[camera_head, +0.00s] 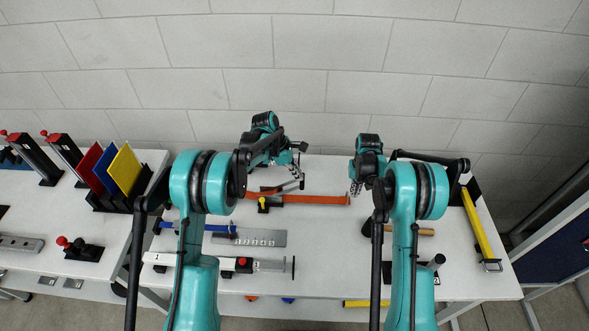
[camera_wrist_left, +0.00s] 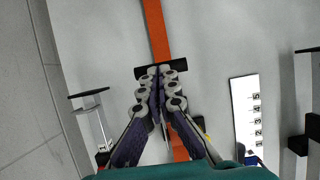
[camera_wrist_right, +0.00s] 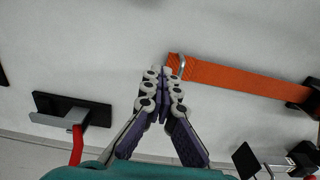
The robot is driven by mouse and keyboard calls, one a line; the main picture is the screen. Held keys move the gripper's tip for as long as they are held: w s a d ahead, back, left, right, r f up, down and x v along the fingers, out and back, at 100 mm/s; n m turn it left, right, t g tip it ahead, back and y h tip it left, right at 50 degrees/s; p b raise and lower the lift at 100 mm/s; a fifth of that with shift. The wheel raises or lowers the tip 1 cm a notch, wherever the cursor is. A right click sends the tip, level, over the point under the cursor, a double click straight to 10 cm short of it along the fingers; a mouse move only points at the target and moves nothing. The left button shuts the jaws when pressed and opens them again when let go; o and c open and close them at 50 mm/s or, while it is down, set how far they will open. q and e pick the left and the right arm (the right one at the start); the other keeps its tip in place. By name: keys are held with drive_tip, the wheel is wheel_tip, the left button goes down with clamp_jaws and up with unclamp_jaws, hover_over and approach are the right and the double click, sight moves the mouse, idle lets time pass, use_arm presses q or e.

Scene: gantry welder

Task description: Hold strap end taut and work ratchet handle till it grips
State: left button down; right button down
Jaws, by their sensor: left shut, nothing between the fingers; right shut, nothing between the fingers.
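The orange strap (camera_head: 310,198) lies across the white table, its free end with a metal tip (camera_wrist_right: 182,66) on the right. My right gripper (camera_wrist_right: 163,72) is shut and empty just beside the strap's metal-tipped end. Contact cannot be told.
A yellow knob (camera_head: 263,204) sits by the ratchet. A yellow bar (camera_head: 480,226) stands at right, coloured panels (camera_head: 124,170) at left. A block wall closes the back.

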use_arm(q)
drive_tip(key=shift+d+f, duration=0.1)
drive_tip(key=shift+d, duration=0.05)
drive_tip(key=shift+d+f+y, duration=0.4)
drive_tip(key=shift+d+y, duration=0.2)
drive_tip(key=shift+y, duration=0.4)
drive_tip(key=shift+d+f+y, duration=0.55)
drive_tip(key=shift+d+f, duration=0.1)
drive_tip(key=shift+f, duration=0.25)
drive_tip(key=shift+d+f+y, duration=0.5)
drive_tip(key=shift+d+f, duration=0.1)
drive_tip(key=shift+f, duration=0.3)
drive_tip(key=shift+d+f+y, duration=0.55)
drive_tip(key=shift+d+f, duration=0.1)
drive_tip(key=shift+f, duration=0.25)
